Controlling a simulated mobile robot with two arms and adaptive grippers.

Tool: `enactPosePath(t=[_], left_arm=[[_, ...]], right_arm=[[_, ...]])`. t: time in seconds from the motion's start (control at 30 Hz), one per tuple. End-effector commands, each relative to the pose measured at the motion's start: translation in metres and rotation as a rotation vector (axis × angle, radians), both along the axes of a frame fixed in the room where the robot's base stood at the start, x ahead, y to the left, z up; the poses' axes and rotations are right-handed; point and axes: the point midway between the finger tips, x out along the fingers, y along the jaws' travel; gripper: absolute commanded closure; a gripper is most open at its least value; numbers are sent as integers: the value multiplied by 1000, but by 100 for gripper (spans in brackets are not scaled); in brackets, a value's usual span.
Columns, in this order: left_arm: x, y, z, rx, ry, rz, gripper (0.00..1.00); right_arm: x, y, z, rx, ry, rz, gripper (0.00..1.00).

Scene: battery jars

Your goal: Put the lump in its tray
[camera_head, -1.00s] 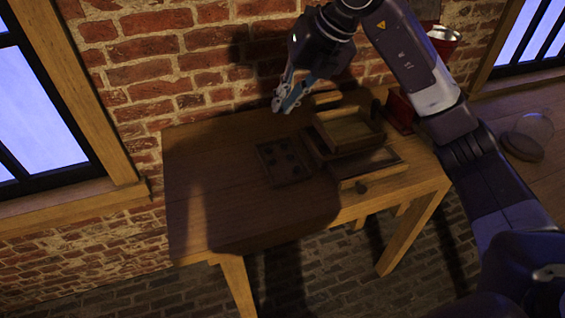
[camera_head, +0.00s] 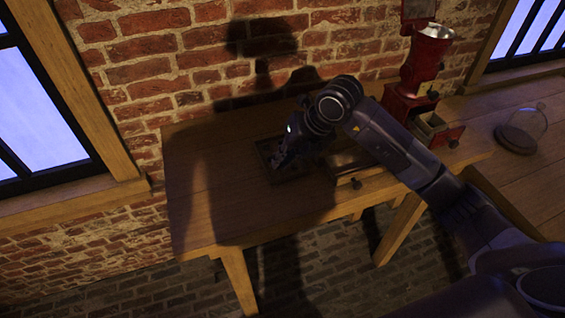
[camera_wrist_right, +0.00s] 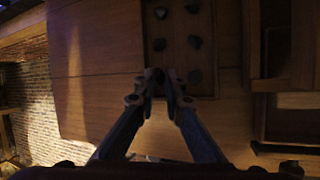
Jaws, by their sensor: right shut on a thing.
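The wooden tray (camera_head: 262,152) lies on the table, partly hidden by my right arm. In the right wrist view the tray (camera_wrist_right: 177,30) holds several small dark lumps (camera_wrist_right: 195,42) in two columns. My right gripper (camera_head: 279,160) is down at the tray in the head view. In the right wrist view its fingertips (camera_wrist_right: 165,80) are close together over the near end of the tray, shut on a lump that is mostly hidden between them. I cannot tell if that lump touches the tray. My left gripper is not in view.
A wooden box with a knobbed drawer (camera_head: 352,182) stands right of the tray, largely behind my arm. A red grinder (camera_head: 408,92) stands farther right at the back. A glass dome (camera_head: 522,125) sits on the right-hand table. The table's left part (camera_head: 215,185) is clear.

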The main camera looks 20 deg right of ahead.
Motion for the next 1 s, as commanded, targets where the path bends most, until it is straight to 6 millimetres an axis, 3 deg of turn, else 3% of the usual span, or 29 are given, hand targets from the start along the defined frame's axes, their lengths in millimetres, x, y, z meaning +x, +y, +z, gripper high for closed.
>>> enactPosePath(t=[0.13, 0.77, 0.8, 0.83, 1.0], left_arm=[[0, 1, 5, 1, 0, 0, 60], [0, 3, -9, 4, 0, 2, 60], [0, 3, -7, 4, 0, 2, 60], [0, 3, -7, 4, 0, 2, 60], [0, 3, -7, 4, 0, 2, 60]], right_arm=[[-1, 0, -17, 0, 2, 0, 100], [-2, 0, -34, -3, 6, 1, 100], [-2, 0, -32, -3, 9, 1, 86], [-3, 0, -33, -4, 10, 1, 83], [-4, 1, -35, -3, 15, 3, 83]])
